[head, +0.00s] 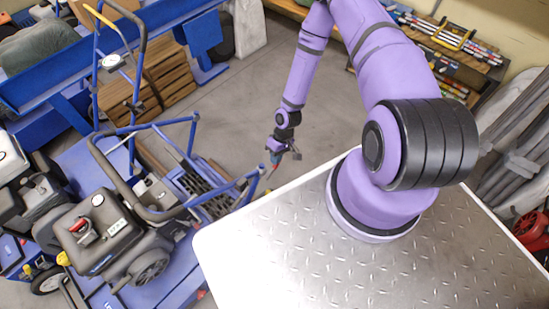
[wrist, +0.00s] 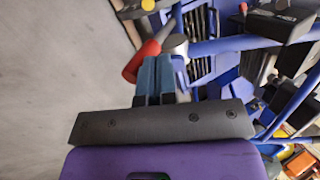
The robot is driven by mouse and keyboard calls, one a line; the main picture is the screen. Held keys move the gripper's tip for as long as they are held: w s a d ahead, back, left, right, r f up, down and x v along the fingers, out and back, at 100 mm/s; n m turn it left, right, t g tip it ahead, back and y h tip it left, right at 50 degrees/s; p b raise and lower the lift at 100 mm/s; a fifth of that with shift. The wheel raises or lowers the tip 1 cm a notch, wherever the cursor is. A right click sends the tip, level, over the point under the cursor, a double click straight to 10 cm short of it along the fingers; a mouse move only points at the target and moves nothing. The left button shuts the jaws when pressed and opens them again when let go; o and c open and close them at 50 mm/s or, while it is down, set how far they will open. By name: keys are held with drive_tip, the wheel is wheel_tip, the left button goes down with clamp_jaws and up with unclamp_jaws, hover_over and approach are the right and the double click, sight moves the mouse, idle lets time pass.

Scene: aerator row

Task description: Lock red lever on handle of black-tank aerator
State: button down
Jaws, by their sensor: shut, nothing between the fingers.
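The black-tank aerator (head: 100,235) stands at the lower left in the head view, with a dark tank and a blue tubular handle (head: 222,199). The red lever (wrist: 140,62) shows in the wrist view, beside a round grey pivot (wrist: 175,46) near a blue handle tube. In the head view a small red part (head: 275,158) shows at my gripper. My gripper (head: 279,153) is by the handle's right end. In the wrist view my gripper's blue-grey fingers (wrist: 156,68) are shut and empty, just right of the lever. I cannot tell whether they touch it.
A blue cart with a taller handle (head: 138,75) and wooden crates (head: 160,85) stand behind the aerator. My metal-plated base fills the lower right. Bare concrete floor (head: 235,95) lies behind my gripper. Shelving (head: 450,45) stands at the far right.

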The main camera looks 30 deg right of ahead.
drive_tip(key=shift+w+d+f+g+y, duration=0.25)
drive_tip(key=shift+d+f+y, duration=0.35)
drive_tip(key=shift+y, duration=0.4)
drive_tip(key=shift+w+d+f, duration=0.15)
drive_tip(key=shift+d+f, duration=0.45)
drive_tip(key=shift+f, duration=0.05)
drive_tip(key=shift+w+d+f, duration=0.1)
drive_tip(key=shift+d+f, duration=0.25)
drive_tip(key=shift+f, duration=0.3)
drive_tip(key=shift+w+d+f, duration=0.1)
drive_tip(key=shift+d+f, duration=0.2)
drive_tip(key=shift+f, duration=0.35)
drive_tip(key=shift+s+f, duration=0.1)
drive_tip(key=shift+f, duration=0.05)
drive_tip(key=shift+d, duration=0.15)
drive_tip(key=v, duration=1.1)
drive_tip(key=shift+a+r, duration=0.2)
drive_tip(key=shift+a, duration=0.15)
